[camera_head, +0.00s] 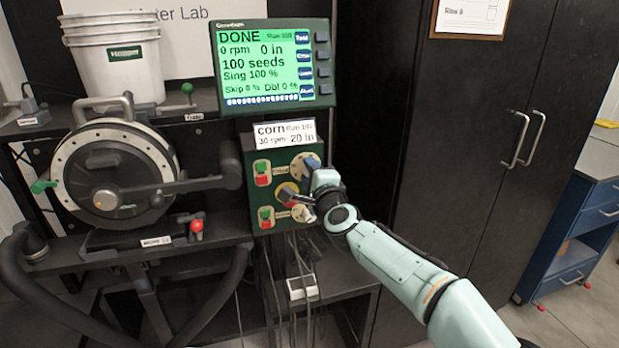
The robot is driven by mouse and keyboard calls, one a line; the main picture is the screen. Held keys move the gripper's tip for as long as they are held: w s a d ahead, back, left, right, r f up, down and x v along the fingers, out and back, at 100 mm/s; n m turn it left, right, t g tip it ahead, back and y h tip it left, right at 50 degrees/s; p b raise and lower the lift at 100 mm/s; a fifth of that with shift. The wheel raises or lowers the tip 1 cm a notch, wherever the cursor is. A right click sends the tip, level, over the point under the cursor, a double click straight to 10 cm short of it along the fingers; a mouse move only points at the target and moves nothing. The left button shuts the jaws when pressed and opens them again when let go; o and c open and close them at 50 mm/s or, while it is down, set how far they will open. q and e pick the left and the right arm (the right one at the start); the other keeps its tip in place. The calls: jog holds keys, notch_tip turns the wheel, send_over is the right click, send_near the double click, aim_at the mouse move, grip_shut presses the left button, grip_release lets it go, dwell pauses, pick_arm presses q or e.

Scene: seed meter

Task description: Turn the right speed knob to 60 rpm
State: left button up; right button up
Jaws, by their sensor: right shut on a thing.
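The green control box (245,185) stands under the display, with red and green buttons on its left. At its upper right is a knob with a pale dial and a blue part (309,163); a pale lower knob (303,214) sits below. A yellow-ringed control (287,189) is between them. My right gripper (311,184) is at the box's right side, shut on a knob, apparently the upper one. The hand and the small view hide the exact contact and the dial marks. My left gripper is not in view.
The display (275,65) shows DONE and 0 rpm. A card (285,134) reads corn, 30 rpm, 20 in. The round seed meter (75,170) with its handles is at the left. Cables hang below the box. A black cabinet (450,110) stands at the right.

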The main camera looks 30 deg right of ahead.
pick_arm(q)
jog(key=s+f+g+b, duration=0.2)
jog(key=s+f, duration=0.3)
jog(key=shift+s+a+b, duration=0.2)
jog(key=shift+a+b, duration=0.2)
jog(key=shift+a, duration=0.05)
pick_arm(e)
jog(key=m, duration=1)
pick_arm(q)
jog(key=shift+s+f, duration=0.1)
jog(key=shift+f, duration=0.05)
pick_arm(e)
jog(key=shift+m, duration=0.3)
jog(key=o, duration=1)
jog(key=shift+o, duration=0.2)
jog(key=shift+s, duration=0.1)
